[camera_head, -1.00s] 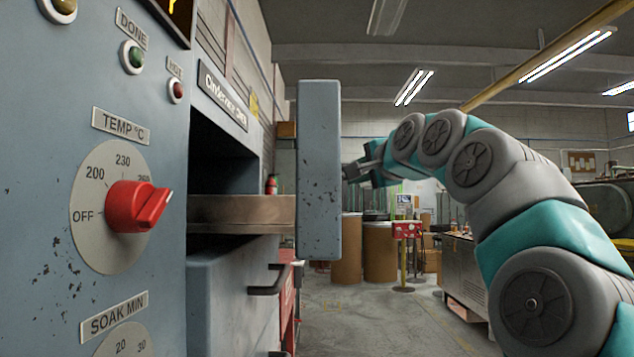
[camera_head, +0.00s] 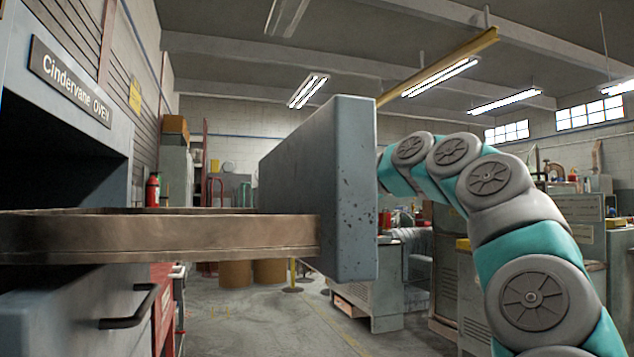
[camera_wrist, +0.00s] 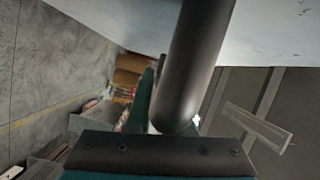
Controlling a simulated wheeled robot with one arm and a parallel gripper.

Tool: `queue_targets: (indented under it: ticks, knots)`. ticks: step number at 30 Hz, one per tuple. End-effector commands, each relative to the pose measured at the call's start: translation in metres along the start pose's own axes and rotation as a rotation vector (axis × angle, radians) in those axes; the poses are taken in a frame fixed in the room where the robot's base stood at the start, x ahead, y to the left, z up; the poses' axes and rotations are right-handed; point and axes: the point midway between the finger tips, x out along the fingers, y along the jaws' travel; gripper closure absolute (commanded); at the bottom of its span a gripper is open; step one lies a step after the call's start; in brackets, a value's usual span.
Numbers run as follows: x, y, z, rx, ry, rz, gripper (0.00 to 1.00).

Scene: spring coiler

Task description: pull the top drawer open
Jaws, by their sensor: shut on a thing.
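The top drawer (camera_head: 150,237) of the Cindervane oven stands pulled out, its brown side wall showing from the dark opening to the blue-grey drawer front (camera_head: 340,200). My arm reaches to the far side of that front, which hides my gripper in the head view. In the wrist view the dark round bar of the drawer handle (camera_wrist: 196,65) crosses the upper middle. My gripper (camera_wrist: 165,127) is shut on this handle, though its fingers show only partly. The pale drawer front (camera_wrist: 130,20) lies along the top of the wrist view.
A lower drawer with a black handle (camera_head: 130,308) sits under the open one. A fire extinguisher (camera_head: 153,190) and brown drums (camera_head: 236,273) stand farther back. Grey cabinets (camera_head: 370,290) stand beyond the drawer front. Bare floor (camera_head: 250,325) lies below it.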

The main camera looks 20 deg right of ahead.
Motion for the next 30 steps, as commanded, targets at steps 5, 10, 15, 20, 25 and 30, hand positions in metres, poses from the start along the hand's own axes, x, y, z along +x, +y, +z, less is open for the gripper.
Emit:
queue_targets:
  ticks: [5,10,15,20,25,30]
  knots:
    - [0.001,0.001,0.0,0.001,0.0,0.002,1.0]
    - [0.001,0.001,0.0,0.001,0.0,0.002,0.7]
    - [0.0,0.001,0.0,0.001,0.001,0.0,0.51]
    - [0.0,0.0,0.0,0.001,0.001,0.0,0.5]
    - [-0.002,0.0,0.0,0.001,0.001,0.0,0.5]
    - [-0.015,0.001,-0.001,0.001,0.002,-0.001,0.5]
